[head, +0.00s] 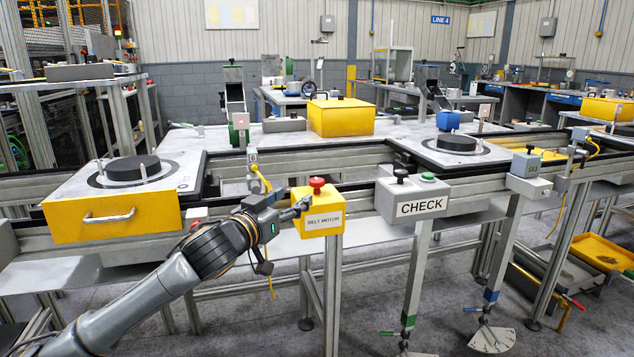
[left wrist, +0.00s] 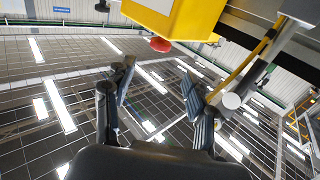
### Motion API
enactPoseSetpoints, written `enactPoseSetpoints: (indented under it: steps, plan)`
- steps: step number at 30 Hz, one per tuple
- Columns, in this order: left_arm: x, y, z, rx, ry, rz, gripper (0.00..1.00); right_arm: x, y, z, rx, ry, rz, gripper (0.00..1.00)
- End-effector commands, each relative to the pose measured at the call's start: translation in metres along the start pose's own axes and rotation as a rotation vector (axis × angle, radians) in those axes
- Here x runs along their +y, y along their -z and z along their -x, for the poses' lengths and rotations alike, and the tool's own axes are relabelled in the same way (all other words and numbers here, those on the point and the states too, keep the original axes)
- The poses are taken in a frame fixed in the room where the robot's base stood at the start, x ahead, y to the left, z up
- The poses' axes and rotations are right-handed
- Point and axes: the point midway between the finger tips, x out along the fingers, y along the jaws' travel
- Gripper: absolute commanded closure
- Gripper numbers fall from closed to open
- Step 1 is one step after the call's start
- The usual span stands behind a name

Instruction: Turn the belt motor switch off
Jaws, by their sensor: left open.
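The belt motor box (head: 320,221) is yellow, with a "BELT MOTOR" label and a red knob (head: 317,183) on top. It stands on a post at the front of the conveyor line. My left gripper (head: 299,206) is at the box's left side, just below the knob's height. In the left wrist view the yellow box (left wrist: 195,20) and red knob (left wrist: 160,45) appear at the top, beyond the spread fingers (left wrist: 158,80). The gripper is open with nothing between its fingers. I cannot tell whether it touches the box. My right gripper is not in view.
A grey CHECK box (head: 412,203) with a black knob and a green button stands just right of the belt motor box. A yellow cable hangs behind my gripper.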

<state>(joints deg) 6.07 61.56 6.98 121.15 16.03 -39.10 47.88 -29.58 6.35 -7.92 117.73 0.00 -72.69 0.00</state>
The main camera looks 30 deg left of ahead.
Motion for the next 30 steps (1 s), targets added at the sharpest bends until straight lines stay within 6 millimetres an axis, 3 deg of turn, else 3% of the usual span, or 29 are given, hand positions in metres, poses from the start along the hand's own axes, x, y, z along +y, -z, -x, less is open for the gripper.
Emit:
enactPoseSetpoints:
  steps: [21, 30]
  plan:
    - [0.0, 0.0, -0.1, -0.001, 0.001, 0.001, 0.44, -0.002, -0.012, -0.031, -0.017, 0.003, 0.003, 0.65]
    - [0.0, -0.001, -0.118, -0.002, 0.0, -0.002, 0.44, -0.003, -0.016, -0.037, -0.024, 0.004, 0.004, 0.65]
